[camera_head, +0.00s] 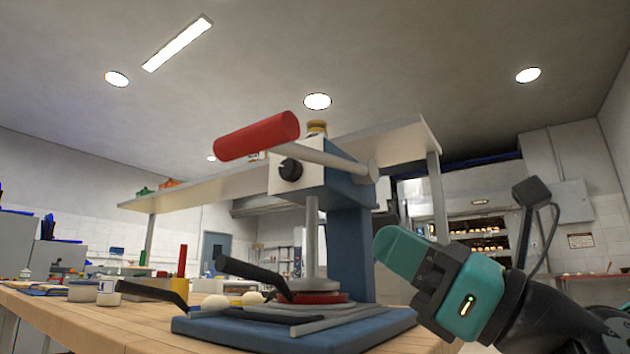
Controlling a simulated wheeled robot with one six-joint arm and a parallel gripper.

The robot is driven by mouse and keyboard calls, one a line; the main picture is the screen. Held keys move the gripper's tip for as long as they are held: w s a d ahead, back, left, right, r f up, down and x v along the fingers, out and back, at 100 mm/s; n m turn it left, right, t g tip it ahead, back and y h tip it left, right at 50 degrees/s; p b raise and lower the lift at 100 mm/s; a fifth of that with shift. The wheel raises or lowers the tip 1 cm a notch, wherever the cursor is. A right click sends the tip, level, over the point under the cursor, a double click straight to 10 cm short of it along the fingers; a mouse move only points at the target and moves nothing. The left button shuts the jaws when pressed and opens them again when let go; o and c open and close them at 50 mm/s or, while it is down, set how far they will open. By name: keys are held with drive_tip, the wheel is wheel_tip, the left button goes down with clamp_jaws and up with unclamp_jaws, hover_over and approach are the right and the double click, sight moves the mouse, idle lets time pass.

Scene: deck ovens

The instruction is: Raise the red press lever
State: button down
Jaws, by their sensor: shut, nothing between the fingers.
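The red press lever (257,137) is a thick red grip on a grey rod (320,157) at the top of a blue and white press (350,240). The rod joins the right side of the press head, and the grip points left, slightly downward. A grey shaft runs from the head down to a round red-rimmed plate (312,297) over the blue base. My gripper (385,243), with teal fingers, is shut and empty. It appears right of the press column, lower than the lever and apart from it. Its exact depth is unclear.
The press stands on a wooden table (60,312). Black handles (250,274), pale dough balls (215,302) and small jars (108,292) are left of or beside its base. A white shelf (400,145) on posts spans behind the press. Open air surrounds the lever's grip.

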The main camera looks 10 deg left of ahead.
sight(327, 160)
drive_tip(key=shift+a+r, duration=0.1)
drive_tip(key=s+d+r+p+x, duration=0.1)
drive_tip(key=r+p+x, duration=0.1)
drive_tip(key=p+x, duration=0.9)
drive_tip(key=shift+w+a+r, duration=0.2)
drive_tip(key=shift+a+r, duration=0.3)
drive_tip(key=shift+r, duration=0.05)
drive_tip(key=shift+r+p, duration=0.1)
drive_tip(key=shift+p, duration=0.2)
